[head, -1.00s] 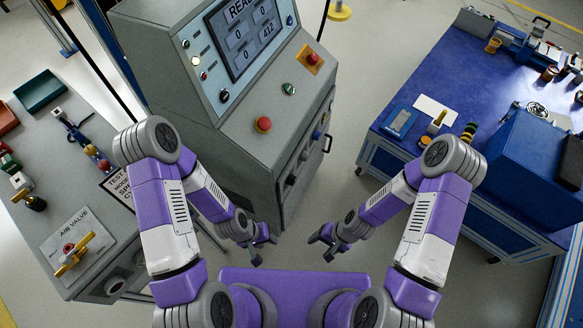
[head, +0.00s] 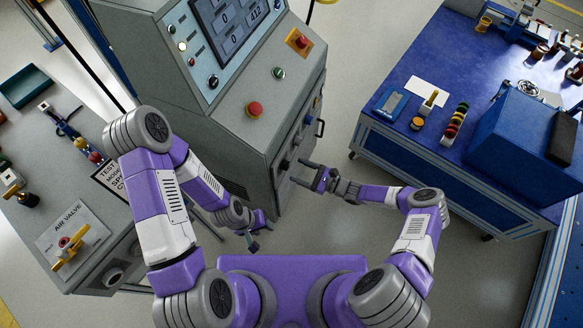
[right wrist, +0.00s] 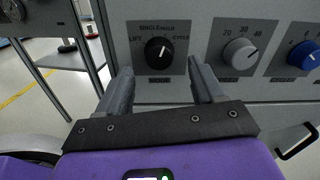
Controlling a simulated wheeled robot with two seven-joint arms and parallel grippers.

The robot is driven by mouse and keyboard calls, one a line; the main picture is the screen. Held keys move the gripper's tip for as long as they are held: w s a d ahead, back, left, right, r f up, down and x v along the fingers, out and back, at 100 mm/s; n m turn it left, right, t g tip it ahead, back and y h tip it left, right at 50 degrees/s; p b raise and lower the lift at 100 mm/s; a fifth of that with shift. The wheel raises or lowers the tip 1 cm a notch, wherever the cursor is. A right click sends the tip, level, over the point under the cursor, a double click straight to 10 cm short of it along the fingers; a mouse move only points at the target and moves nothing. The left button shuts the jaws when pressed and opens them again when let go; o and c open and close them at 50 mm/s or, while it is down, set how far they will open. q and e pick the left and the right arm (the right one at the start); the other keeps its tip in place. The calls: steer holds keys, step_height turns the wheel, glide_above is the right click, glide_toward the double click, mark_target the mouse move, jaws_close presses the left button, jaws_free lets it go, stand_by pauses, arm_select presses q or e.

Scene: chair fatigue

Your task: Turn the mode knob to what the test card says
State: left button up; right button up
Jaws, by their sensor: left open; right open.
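The mode knob (right wrist: 158,51) is black and round, on a plate reading LIFT, a partly legible top label and CYCLE. Its white mark appears to point up and slightly right. In the head view the knob (head: 285,165) is small on the grey cabinet's front. My right gripper (head: 302,173) is open and empty, facing that front; in the right wrist view its fingers (right wrist: 161,85) stand on either side below the knob, apparently short of it. My left gripper (head: 255,233) is open and empty, low near the cabinet. The test card (head: 110,181) is partly hidden by my left arm.
A grey-pointer knob (right wrist: 240,52) and a blue knob (right wrist: 304,55) sit right of the mode knob. A red button (head: 254,109) is on the cabinet's sloped top. A blue workbench (head: 400,158) stands right; bare floor lies between.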

mark_target(285, 165)
steer(key=x, duration=0.4)
steer(key=c, duration=1.1)
steer(key=shift+o, duration=0.2)
steer(key=shift+f+m+b, duration=0.1)
steer(key=shift+m+b, duration=0.3)
steer(key=shift+s+m+b, duration=0.1)
steer(key=shift+m+b, duration=1.2)
steer(key=shift+m, duration=2.3)
